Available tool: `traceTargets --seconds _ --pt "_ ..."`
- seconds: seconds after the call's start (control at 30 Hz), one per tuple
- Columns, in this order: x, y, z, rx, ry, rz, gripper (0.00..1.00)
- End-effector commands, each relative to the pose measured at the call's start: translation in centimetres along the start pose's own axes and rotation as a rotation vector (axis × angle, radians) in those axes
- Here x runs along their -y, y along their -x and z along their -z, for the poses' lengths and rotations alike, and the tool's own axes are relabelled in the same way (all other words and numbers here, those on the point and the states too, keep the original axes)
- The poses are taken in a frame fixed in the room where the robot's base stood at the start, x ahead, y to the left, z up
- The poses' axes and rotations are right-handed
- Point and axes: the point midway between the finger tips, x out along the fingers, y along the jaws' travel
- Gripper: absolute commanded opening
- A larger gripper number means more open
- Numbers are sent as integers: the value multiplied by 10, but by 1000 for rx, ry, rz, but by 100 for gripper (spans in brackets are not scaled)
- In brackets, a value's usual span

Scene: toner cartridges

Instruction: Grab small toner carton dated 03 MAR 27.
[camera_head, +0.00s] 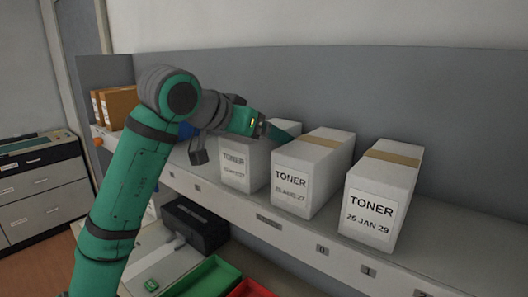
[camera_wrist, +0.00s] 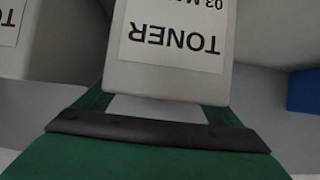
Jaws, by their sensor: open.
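The toner carton with the label starting "03 M" (camera_wrist: 170,60) fills the upper middle of the wrist view, upside down, with the rest of its date cut off. It appears to be the leftmost white carton (camera_head: 238,172) on the shelf in the head view, where its date is too small to read surely. My gripper (camera_wrist: 158,108) is open, with a green finger near each side of this carton's near end. I cannot tell whether they touch it. In the head view my gripper (camera_head: 280,134) is over the top of this carton, whose upper part is partly hidden.
A carton dated 25 AUG 27 (camera_head: 291,190) stands close to the right, and one dated 26 JAN 29 (camera_head: 370,212) further right on the shelf (camera_head: 300,240). A blue object (camera_head: 187,131) is left of the carton. A grey panel (camera_head: 460,130) stands behind.

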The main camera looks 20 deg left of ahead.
Motion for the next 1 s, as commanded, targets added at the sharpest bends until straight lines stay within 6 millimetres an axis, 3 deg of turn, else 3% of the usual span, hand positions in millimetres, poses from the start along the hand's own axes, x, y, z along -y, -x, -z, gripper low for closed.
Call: traceTargets --seconds 0.2,0.5,0.8,1.0 --pt "0 -1 0 0 0 -1 86" --pt "-4 -2 3 -4 -4 -5 17" --pt "-5 0 6 -4 -5 -6 17" --pt "-2 12 26 -6 -4 -2 17"
